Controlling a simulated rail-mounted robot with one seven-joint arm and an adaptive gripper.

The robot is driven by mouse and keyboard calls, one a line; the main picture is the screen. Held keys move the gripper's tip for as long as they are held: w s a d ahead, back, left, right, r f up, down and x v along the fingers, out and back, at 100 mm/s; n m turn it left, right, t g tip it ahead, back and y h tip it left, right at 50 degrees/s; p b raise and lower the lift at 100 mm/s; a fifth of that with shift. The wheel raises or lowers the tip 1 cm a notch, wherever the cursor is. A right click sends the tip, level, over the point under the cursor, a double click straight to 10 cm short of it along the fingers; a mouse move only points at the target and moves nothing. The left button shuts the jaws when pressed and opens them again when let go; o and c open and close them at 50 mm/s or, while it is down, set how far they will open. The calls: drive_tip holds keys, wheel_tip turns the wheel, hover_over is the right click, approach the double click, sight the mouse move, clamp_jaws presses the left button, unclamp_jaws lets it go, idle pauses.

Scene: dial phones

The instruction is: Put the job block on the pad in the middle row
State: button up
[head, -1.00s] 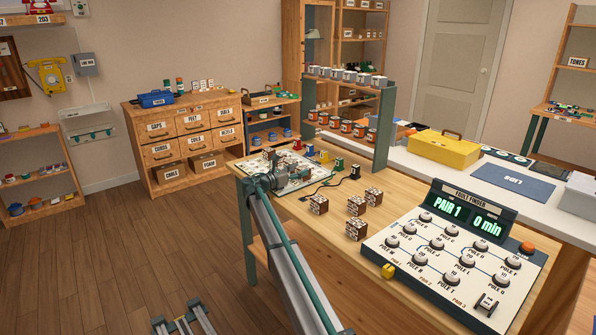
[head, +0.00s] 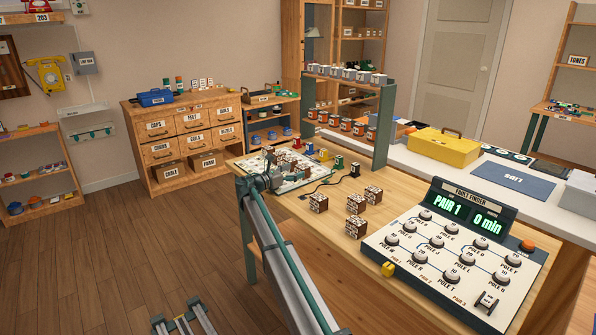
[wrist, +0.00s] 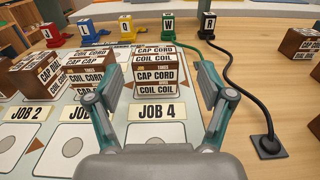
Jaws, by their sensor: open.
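In the wrist view my gripper (wrist: 158,90) is open. Its fingers stand apart to the left and right of a brown job block (wrist: 155,78) with a white label reading CAP CORD, COIL COIL. This block is beyond the JOB 4 label, with a similar block (wrist: 154,52) behind it. I cannot tell whether a finger touches it. More job blocks (wrist: 90,76) stand to the left on the pale board (wrist: 191,140). Bare pads with grey circles (wrist: 152,134) show nearest me. In the head view my gripper (head: 268,177) is at the board's near left edge.
Several loose brown blocks (head: 356,205) stand on the bench right of the board. Coloured lettered posts (wrist: 125,27) line the board's far side. A black cord (wrist: 245,95) runs to a socket on the right. The fault finder panel (head: 450,250) fills the bench's near right.

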drive_tip(key=v, duration=0.9)
drive_tip(key=shift+a+r, duration=0.1)
drive_tip(key=shift+a, duration=0.25)
drive_tip(key=shift+w, duration=0.1)
